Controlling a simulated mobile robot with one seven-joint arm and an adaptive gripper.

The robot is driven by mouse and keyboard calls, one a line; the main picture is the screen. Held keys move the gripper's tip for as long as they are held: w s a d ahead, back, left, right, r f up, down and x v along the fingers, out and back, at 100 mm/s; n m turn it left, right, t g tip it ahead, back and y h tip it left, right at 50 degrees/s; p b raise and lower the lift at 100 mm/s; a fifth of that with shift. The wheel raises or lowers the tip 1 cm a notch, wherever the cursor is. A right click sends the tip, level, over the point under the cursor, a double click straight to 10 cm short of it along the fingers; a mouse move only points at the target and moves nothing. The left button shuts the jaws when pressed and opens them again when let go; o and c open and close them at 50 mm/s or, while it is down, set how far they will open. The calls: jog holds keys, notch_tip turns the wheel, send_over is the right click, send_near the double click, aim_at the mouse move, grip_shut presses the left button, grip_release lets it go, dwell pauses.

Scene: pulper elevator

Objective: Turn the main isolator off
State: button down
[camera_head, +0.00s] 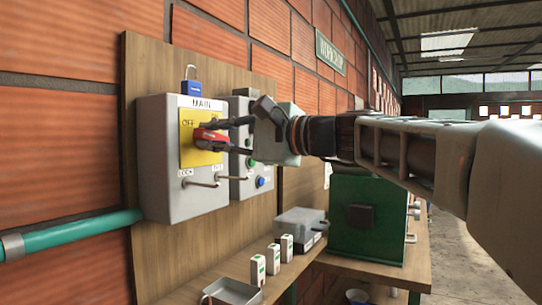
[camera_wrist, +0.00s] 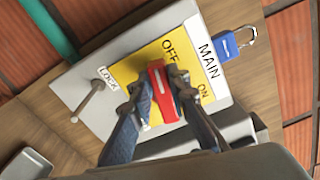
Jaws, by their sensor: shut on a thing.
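The main isolator is a grey box (camera_head: 160,190) on a wooden board, marked MAIN, with a yellow plate (camera_head: 187,155) lettered OFF and ON. Its red handle (camera_wrist: 162,92) stands out from the yellow plate. My gripper (camera_head: 207,130) is shut on the red handle, one finger on each side of it. The handle's exact setting is partly hidden by the fingers.
A blue padlock (camera_head: 191,86) sits at the top of the box. Metal pins stick out low on its front, near the LOCK label (camera_wrist: 107,77). A second grey box (camera_head: 240,185) with buttons is close on the right. A bench (camera_head: 270,268) below holds small white blocks, a tray and a green machine (camera_head: 366,222).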

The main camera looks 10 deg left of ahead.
jog(key=shift+f+n+b, duration=0.4)
jog(key=shift+n+b, duration=0.8)
jog(key=shift+b, duration=0.05)
jog(key=shift+n, duration=0.3)
jog(key=c, duration=1.8)
grip_release()
jog(key=shift+c, duration=0.2)
jog(key=shift+r, duration=0.15)
notch_tip(320, 180, up, 10)
